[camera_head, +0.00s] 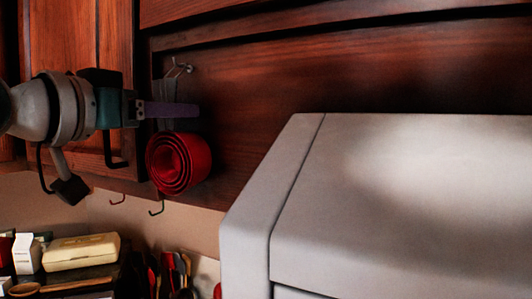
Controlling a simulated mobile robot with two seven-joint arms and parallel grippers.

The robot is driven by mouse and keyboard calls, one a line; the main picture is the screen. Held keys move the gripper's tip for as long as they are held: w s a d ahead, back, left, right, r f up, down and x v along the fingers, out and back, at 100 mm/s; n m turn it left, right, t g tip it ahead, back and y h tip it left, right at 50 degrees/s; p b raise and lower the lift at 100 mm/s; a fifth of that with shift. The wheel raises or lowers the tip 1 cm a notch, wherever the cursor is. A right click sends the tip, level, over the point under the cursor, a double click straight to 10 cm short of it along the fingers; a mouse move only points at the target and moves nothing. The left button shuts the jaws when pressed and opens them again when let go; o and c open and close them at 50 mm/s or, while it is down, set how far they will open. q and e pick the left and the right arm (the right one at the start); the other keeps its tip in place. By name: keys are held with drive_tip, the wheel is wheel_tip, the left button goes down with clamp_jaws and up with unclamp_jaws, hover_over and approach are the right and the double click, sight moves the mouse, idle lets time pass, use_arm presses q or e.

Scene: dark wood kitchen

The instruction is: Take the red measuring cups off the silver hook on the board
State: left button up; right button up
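The red measuring cups (180,163) hang nested below the silver hook (183,67), which is on the dark wood board (270,85). Their grey handles (168,92) run up toward the hook, and the top end appears to be at the hook. My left gripper (190,110) comes in from the left. Its purple fingers lie level across the handles, just above the cups. The fingers overlap edge-on, so I cannot tell whether they are closed on the handles. My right gripper is not in view.
A large white appliance (400,190) fills the lower right, close to the board. Two small hooks (156,208) are under the cabinet edge. Below at left are a cream box (81,251), a white carton (27,254) and several utensils (170,272). The board right of the cups is clear.

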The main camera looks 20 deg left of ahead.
use_arm(q)
clamp_jaws()
idle(1.0)
